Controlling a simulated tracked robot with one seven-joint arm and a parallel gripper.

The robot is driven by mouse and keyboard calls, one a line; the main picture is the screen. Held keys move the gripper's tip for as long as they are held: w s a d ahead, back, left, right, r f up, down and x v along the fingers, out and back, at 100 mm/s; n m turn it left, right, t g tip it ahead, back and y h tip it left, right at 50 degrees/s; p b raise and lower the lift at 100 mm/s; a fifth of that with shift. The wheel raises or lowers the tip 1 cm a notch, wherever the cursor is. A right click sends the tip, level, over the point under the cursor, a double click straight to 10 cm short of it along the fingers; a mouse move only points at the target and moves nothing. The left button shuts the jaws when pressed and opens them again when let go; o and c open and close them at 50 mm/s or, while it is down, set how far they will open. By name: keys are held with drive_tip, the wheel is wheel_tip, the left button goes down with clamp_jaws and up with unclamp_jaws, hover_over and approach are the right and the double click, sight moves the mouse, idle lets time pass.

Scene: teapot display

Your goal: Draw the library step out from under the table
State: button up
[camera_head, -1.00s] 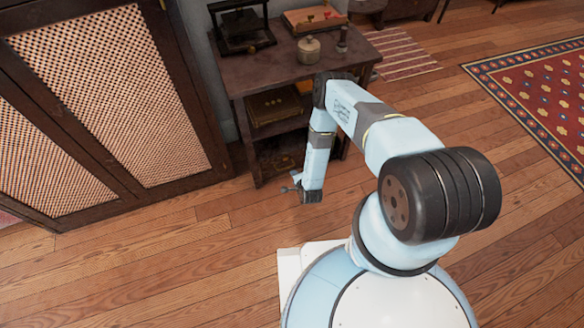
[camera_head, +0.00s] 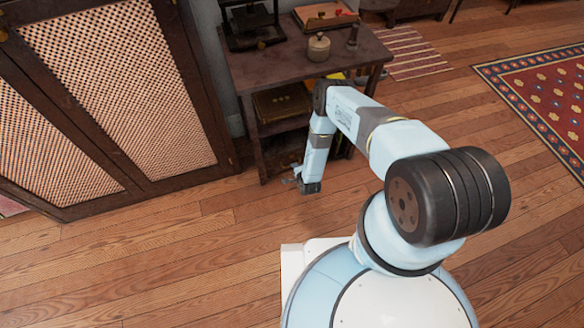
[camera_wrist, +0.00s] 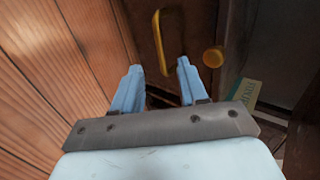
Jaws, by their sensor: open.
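The dark wooden table (camera_head: 283,72) stands beyond my arm in the head view. The space low under it is dark and partly hidden by my arm, so I cannot make out the library step there. In the wrist view, an upright brass handle (camera_wrist: 160,42) on a dark wooden piece, possibly the step, shows ahead of and between my fingertips. My gripper (camera_wrist: 159,68) is open and empty, with the handle apparently beyond the tips; contact cannot be told. In the head view my gripper (camera_head: 302,182) is low, before the table's front.
A round brass knob (camera_wrist: 213,57) and a teal-and-cream book or box (camera_wrist: 234,98) lie right of the fingers. A lattice-door cabinet (camera_head: 115,90) stands left. A teapot-like pot (camera_head: 318,46) is on the table. Floor (camera_head: 170,270) in front is clear; a red rug (camera_head: 545,95) lies right.

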drive_tip(key=x, duration=0.7)
drive_tip(key=shift+w+a+f, duration=0.1)
clamp_jaws()
idle(0.4)
drive_tip(key=shift+s+f, duration=0.15)
drive_tip(key=shift+s, duration=0.05)
idle(0.9)
